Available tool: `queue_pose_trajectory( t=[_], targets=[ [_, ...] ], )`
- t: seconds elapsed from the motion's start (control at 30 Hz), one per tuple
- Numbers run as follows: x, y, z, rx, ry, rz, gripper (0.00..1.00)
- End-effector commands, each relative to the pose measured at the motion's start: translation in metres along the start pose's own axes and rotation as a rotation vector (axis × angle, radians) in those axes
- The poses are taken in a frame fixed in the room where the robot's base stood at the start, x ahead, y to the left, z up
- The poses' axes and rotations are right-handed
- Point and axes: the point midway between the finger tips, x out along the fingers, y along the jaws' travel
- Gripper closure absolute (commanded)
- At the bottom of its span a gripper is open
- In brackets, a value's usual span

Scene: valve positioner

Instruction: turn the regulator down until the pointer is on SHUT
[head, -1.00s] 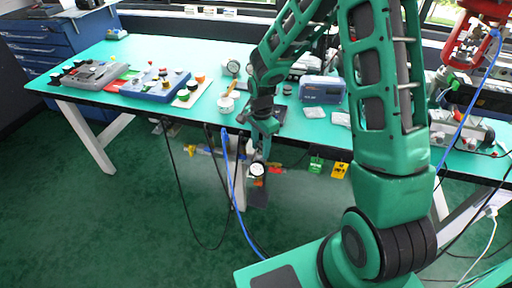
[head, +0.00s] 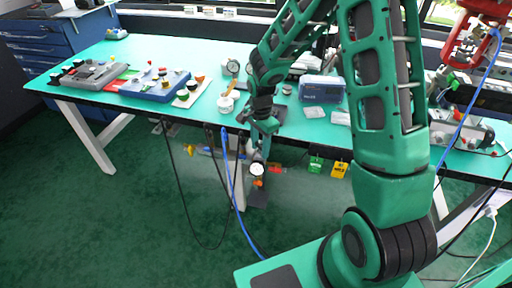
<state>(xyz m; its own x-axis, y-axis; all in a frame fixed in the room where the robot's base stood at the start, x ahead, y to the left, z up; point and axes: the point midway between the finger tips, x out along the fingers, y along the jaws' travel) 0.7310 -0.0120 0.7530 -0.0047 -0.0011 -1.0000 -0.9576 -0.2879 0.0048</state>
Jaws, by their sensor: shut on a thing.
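The regulator (head: 257,183) is a small dark unit under the front edge of the green table, with a round white dial (head: 257,169) and a bit of orange below the dial. My gripper (head: 259,154) reaches down past the table edge just above the dial. It is shut on the top of the regulator, and its fingers and my wrist hide the part held. The dial's pointer and the SHUT mark are too small to read.
The green table (head: 140,52) carries grey and blue button boxes at left and a blue box (head: 321,89) right of my arm. Green (head: 315,163) and yellow (head: 339,169) tags hang from its front edge. A blue hose (head: 231,190) and black cables hang near the regulator.

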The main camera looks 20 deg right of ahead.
Motion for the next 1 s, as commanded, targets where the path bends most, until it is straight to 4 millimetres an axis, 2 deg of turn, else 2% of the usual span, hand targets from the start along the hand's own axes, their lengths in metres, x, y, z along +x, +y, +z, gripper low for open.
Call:
queue_pose_trajectory(
  t=[0.03, 0.37, 1.0],
  targets=[
    [-0.0033, -0.0069, -0.0024, -0.003, 0.005, -0.018, 0.83],
    [-0.0035, -0.0070, -0.0020, -0.133, 0.005, -0.018, 0.83],
    [-0.0038, -0.0070, -0.0017, -0.724, 0.010, -0.017, 0.83]
  ],
)
